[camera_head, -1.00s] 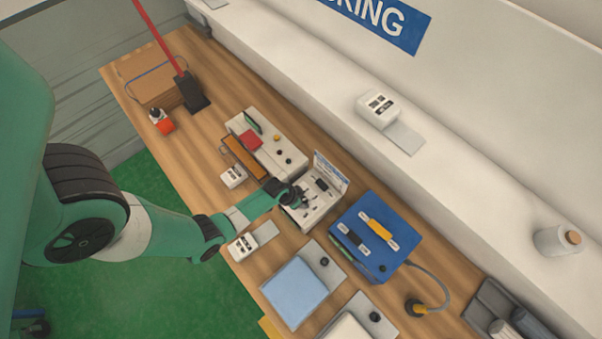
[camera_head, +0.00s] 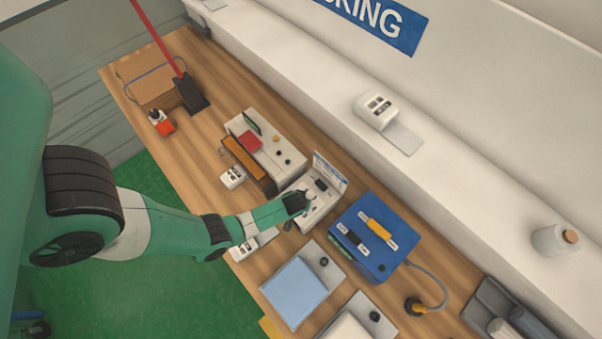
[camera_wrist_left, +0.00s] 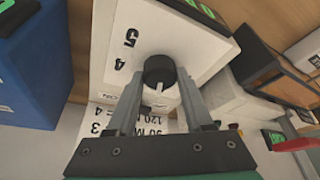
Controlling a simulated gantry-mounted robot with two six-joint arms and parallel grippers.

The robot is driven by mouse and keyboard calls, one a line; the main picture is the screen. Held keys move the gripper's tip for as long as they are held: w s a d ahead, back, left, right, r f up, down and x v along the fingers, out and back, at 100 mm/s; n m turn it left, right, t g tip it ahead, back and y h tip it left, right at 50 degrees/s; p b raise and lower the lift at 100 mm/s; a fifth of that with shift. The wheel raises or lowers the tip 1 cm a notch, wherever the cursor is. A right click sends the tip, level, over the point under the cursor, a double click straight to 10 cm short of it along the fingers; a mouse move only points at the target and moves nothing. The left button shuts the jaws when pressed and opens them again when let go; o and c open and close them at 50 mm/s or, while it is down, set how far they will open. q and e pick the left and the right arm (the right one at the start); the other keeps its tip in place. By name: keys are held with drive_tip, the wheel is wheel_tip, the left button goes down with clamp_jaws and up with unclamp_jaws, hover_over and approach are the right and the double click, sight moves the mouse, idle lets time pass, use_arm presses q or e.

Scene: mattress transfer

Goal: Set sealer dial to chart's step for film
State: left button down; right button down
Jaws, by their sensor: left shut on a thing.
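A white box (camera_head: 322,213) stands on the bench with an upright chart panel (camera_head: 329,170) behind it. In the left wrist view the white box (camera_wrist_left: 205,50) carries a black dial (camera_wrist_left: 158,68) with a pale pointer mark. A white printed strip with "30 M" and "120 M" is partly hidden behind the fingers. My left gripper (camera_wrist_left: 160,82) is shut on the dial, one finger on each side. In the head view my left gripper (camera_head: 304,201) covers the dial. My right gripper is not in view.
A blue box (camera_head: 365,225) with a cable stands close on the right. A white unit with an orange bar (camera_head: 246,158) stands behind left. A blue pad (camera_head: 295,291) and small white labelled blocks (camera_head: 232,177) lie near the bench's front edge.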

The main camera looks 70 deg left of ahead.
use_arm(q)
drive_tip(key=shift+n+g+p, duration=0.3)
drive_tip(key=shift+n, duration=0.5)
drive_tip(key=shift+c, duration=1.8)
unclamp_jaws()
drive_tip(key=shift+o, duration=0.3)
drive_tip(key=shift+r, duration=0.1)
